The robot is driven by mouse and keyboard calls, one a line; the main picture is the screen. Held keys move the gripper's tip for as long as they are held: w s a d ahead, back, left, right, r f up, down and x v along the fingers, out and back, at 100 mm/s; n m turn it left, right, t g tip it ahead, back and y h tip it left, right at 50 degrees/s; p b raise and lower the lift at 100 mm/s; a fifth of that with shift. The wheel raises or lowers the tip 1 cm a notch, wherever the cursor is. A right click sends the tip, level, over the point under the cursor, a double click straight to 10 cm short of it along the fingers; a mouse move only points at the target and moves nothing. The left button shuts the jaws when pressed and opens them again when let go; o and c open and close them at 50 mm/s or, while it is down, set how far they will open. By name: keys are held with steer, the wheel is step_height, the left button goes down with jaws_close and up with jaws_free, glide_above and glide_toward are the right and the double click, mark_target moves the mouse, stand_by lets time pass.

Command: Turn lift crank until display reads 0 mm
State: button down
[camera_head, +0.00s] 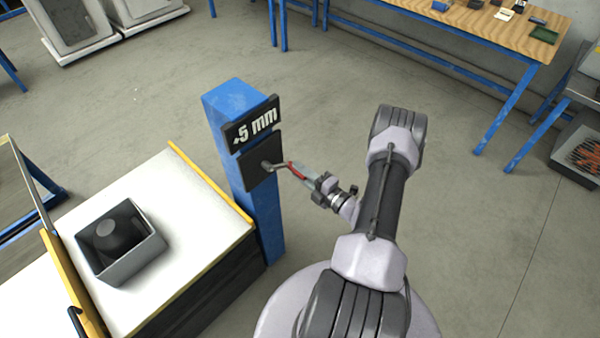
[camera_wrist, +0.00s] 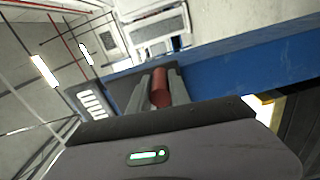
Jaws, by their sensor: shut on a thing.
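The lift crank (camera_head: 279,166) sticks out from a dark plate (camera_head: 256,160) on the blue post (camera_head: 232,102). Its red handle (camera_head: 296,172) is between the fingers of my gripper (camera_head: 307,177). The display (camera_head: 251,124) above the crank plate shows "5 mm" with a small mark before the digit that I cannot read surely. In the wrist view the red handle (camera_wrist: 160,88) lies between the two grey fingers of my gripper (camera_wrist: 159,92), which is shut on it. The crank's arm is hidden in the wrist view.
A white-topped lift table (camera_head: 178,220) with yellow edges stands left of the post and carries a grey open box (camera_head: 126,272) with a dark round thing inside. A wooden workbench (camera_head: 470,22) with blue legs is at the back right. The floor between is clear.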

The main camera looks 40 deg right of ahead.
steer(key=shift+r, duration=0.1)
stand_by(0.3)
steer(key=c, duration=1.2)
jaws_free()
steer(key=shift+a, duration=0.1)
steer(key=s+p, duration=0.3)
steer(key=s, duration=1.4)
steer(key=shift+s+d, duration=0.15)
steer(key=shift+d, duration=0.15)
